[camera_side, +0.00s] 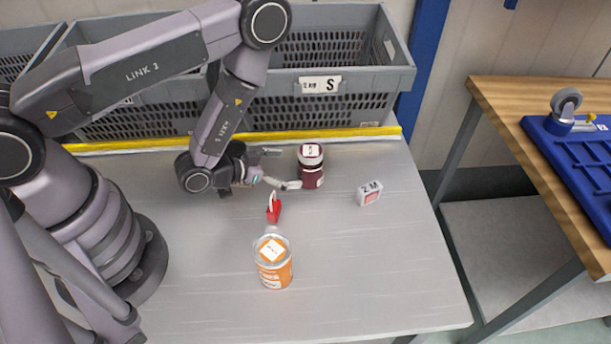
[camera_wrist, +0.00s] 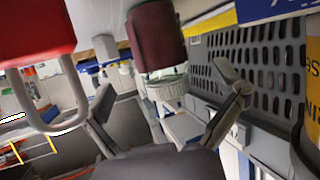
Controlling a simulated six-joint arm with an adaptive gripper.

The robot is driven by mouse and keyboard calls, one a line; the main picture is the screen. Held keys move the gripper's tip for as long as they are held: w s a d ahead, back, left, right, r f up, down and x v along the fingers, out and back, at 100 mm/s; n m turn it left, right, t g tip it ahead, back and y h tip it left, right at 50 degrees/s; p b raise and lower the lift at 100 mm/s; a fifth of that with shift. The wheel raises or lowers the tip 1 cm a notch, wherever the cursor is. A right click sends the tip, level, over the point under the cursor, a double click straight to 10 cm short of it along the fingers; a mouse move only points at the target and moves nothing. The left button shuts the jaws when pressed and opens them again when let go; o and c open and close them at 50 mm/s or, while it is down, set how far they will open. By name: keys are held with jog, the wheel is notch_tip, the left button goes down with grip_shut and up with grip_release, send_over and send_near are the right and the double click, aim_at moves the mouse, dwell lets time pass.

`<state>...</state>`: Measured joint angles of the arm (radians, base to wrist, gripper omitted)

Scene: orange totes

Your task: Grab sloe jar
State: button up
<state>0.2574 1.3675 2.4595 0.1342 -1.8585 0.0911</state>
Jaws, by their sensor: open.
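The sloe jar (camera_side: 312,178) is dark purple with a pale lid and a white label on top. It stands upright on the grey table near the back. My gripper (camera_side: 284,168) is low over the table, just left of the jar, with its open fingers pointing at it. In the wrist view the jar (camera_wrist: 158,40) appears upside down, ahead of and between the two spread fingers (camera_wrist: 170,93). Nothing is held. I cannot tell whether the near finger touches the jar.
A red padlock (camera_side: 273,210) lies in front of my gripper; it looms in the wrist view (camera_wrist: 35,30). An orange jar (camera_side: 275,275) stands nearer the front. A small white box (camera_side: 370,194) sits to the right. Grey crates (camera_side: 360,82) line the back behind a yellow strip (camera_side: 350,133).

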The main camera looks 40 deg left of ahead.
aim_at(310, 165)
jog(key=x, duration=0.5)
jog(key=shift+w+d, duration=0.15)
jog(key=shift+w, duration=0.15)
